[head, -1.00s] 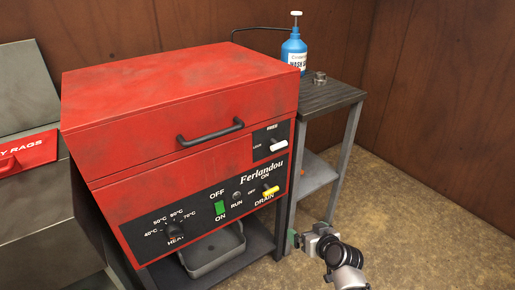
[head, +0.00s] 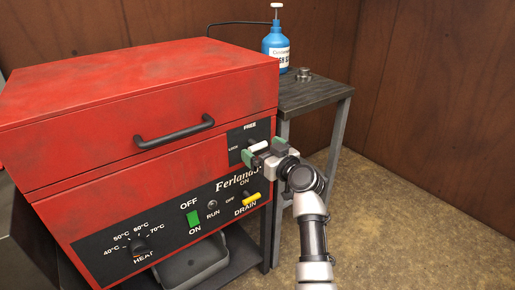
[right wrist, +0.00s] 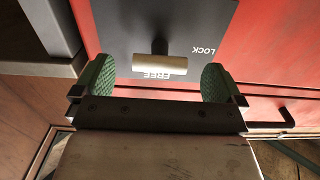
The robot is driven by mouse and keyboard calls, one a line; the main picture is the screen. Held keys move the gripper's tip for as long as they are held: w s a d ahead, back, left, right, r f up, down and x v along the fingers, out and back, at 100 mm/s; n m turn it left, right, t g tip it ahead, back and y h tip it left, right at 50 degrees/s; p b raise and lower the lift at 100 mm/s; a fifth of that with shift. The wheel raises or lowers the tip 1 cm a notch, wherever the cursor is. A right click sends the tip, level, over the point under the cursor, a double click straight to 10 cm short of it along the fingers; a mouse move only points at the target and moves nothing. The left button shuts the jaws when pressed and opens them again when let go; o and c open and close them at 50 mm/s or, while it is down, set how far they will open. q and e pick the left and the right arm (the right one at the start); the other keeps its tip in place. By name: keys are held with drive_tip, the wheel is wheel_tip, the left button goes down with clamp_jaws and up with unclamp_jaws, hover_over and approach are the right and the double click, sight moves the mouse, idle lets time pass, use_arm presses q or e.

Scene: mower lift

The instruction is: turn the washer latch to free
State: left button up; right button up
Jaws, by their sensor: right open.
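The washer latch (head: 258,146) is a white bar on a dark stem, on a black plate at the right of the red washer's front (head: 90,190). The bar lies sideways, with FREE marked above it and LOCK to its left. My right gripper (head: 262,149) is open at the latch, one green fingertip on each side of the bar in the picture. In the right wrist view the bar (right wrist: 160,65) lies between the spread green pads of the gripper (right wrist: 157,83), with gaps on both sides. That view is upside down, so FREE reads inverted. My left gripper is out of view.
Below the latch are a yellow drain handle (head: 251,199), a green switch (head: 193,218) and a heat knob (head: 137,247). The lid's black handle (head: 175,133) is left of the latch. A blue pump bottle (head: 276,50) stands on the side table (head: 312,97). Floor at right is clear.

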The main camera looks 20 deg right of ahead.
drive_tip(key=shift+x, duration=1.3)
drive_tip(key=shift+c, duration=0.5)
drive_tip(key=c, duration=0.7)
